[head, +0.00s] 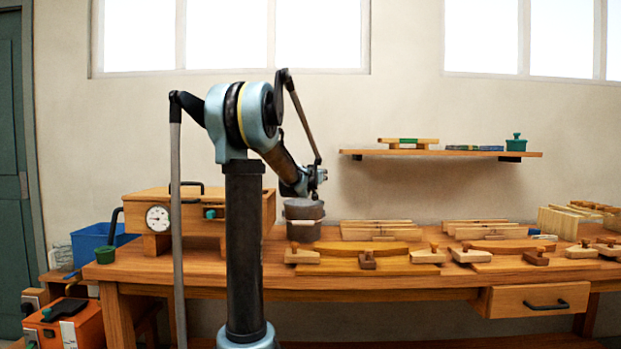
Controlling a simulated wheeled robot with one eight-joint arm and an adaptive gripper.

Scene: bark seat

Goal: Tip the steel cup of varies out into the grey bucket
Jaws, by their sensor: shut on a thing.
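My gripper (317,179) is at the end of my arm, small in the head view, just above a grey round vessel on the bench. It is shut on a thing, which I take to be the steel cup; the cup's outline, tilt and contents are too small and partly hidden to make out. The grey vessel, which looks like the grey bucket (304,211), stands on the wooden bench (200,268) to the right of my column. Its inside does not show.
A wooden box with a dial (158,218) stands left of the bucket. Wooden clamps and slats (380,248) lie close to its right. A shelf (440,154) hangs on the wall at right. A blue bin (90,244) is at far left.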

